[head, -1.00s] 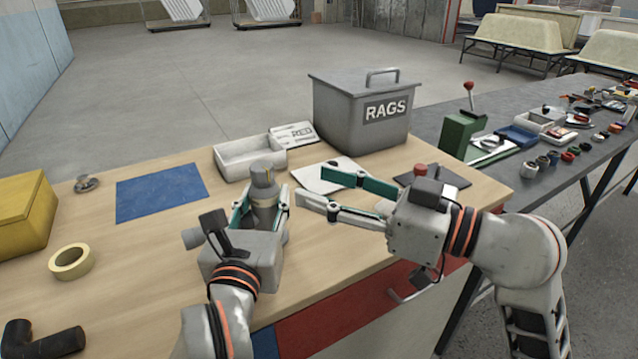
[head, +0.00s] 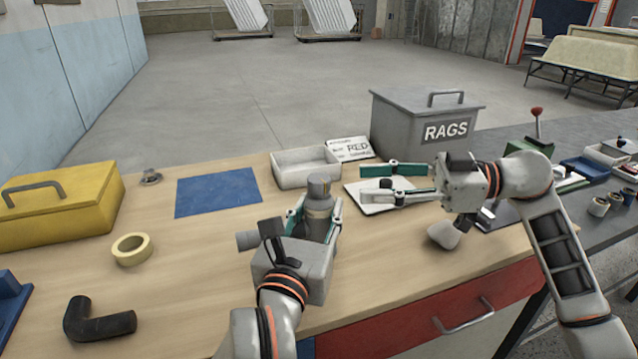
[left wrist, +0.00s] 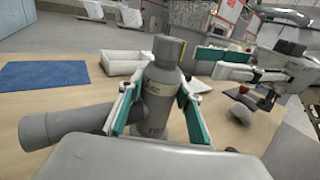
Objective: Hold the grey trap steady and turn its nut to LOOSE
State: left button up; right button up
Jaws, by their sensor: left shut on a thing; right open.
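The grey trap (head: 319,188) stands upright on the wooden bench, its side pipe pointing left. In the left wrist view the trap (left wrist: 160,85) has a wider collar near its top and yellowish marks on its body; the word LOOSE is not readable. My left gripper (head: 316,213) is shut around the trap's body, one finger on each side; its fingers also show in the left wrist view (left wrist: 160,108). My right gripper (head: 364,185) is open and empty, to the right of the trap, its fingers pointing left toward it and apart from it.
The grey RAGS bin (head: 400,125) stands back right. A white sheet (head: 372,208) lies under my right fingers. Left are a blue mat (head: 215,193), tape roll (head: 131,250), yellow box (head: 60,215) and black elbow (head: 100,324).

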aim_at(318, 184)
jog(key=a+g, duration=0.1)
jog(key=a, duration=0.2)
jog(key=s+a+n+g, duration=0.1)
jog(key=a, duration=0.2)
jog(key=a+r+g+y, duration=0.1)
jog(key=a, duration=0.3)
jog(key=shift+s+g, duration=0.3)
jog(key=shift+s, duration=0.05)
jog(key=c, duration=1.1)
